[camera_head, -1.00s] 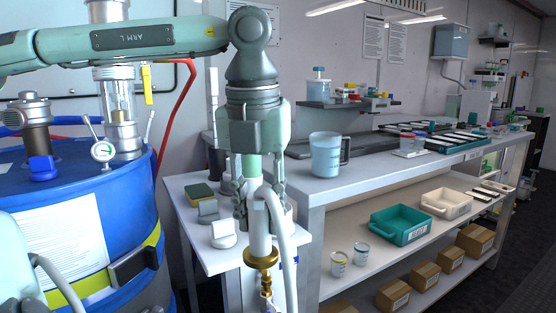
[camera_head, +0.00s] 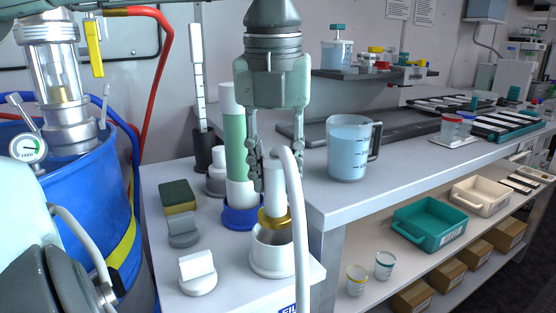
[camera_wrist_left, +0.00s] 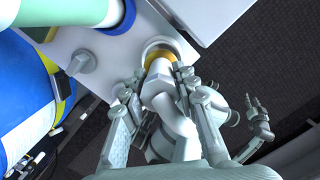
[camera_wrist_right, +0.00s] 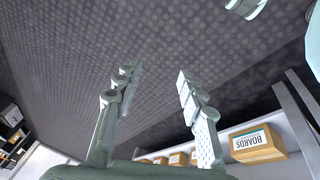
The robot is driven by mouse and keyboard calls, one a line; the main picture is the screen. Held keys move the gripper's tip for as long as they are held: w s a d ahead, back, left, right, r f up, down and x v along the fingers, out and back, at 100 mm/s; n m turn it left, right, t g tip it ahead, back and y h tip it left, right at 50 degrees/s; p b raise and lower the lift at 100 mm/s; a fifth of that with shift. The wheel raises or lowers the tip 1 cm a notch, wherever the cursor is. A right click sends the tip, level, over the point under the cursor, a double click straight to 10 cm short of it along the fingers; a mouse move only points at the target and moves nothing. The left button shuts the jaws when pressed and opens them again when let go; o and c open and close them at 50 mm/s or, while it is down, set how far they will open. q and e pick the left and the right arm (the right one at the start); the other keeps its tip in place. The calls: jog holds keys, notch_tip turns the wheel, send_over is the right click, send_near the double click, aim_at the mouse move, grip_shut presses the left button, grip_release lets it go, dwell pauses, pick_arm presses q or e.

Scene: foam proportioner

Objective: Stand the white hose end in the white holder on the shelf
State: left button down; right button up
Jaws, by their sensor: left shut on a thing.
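My left gripper (camera_head: 275,172) points down and is shut on the white hose end (camera_head: 274,185), whose hose bends over and hangs down in front. The hose end is upright, with a brass collar at its lower part. The collar is at the mouth of the white holder (camera_head: 270,262), a round cup on the small white shelf (camera_head: 235,290). The hose end's tip is hidden; I cannot tell how deep it sits. The left wrist view shows the hose end (camera_wrist_left: 160,82) between the fingers, over the holder. My right gripper (camera_wrist_right: 156,75) is open and empty above the floor.
A green-and-white bottle (camera_head: 235,150) in a blue ring stands just behind the holder. A sponge (camera_head: 177,196) and grey and white blocks are on the shelf's left. A measuring jug (camera_head: 348,148) stands on the bench at right. A blue drum (camera_head: 60,200) is at left.

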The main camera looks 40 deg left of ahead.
aim_at(275, 213)
pick_arm(q)
jog(key=shift+f, duration=0.25)
notch_tip(275, 213, down, 3)
jog(key=shift+r+b, duration=0.2)
jog(key=shift+b, duration=0.9)
jog(key=shift+f+b, duration=0.5)
jog(key=shift+f, duration=0.3)
jog(key=shift+f+b, duration=0.3)
jog(key=shift+f, duration=0.15)
pick_arm(e)
notch_tip(275, 213, up, 8)
jog(key=w+a+t, duration=0.2)
jog(key=shift+a+t, duration=0.25)
jog(key=shift+t, duration=0.05)
jog(key=shift+f, duration=0.1)
pick_arm(q)
jog(key=shift+b, duration=0.4)
pick_arm(e)
jog(key=shift+f, duration=0.45)
pick_arm(q)
jog(key=shift+f+b, duration=0.55)
pick_arm(e)
jog(key=shift+f, duration=0.5)
pick_arm(q)
jog(key=c, duration=1.4)
grip_release()
jog(key=shift+c, duration=0.2)
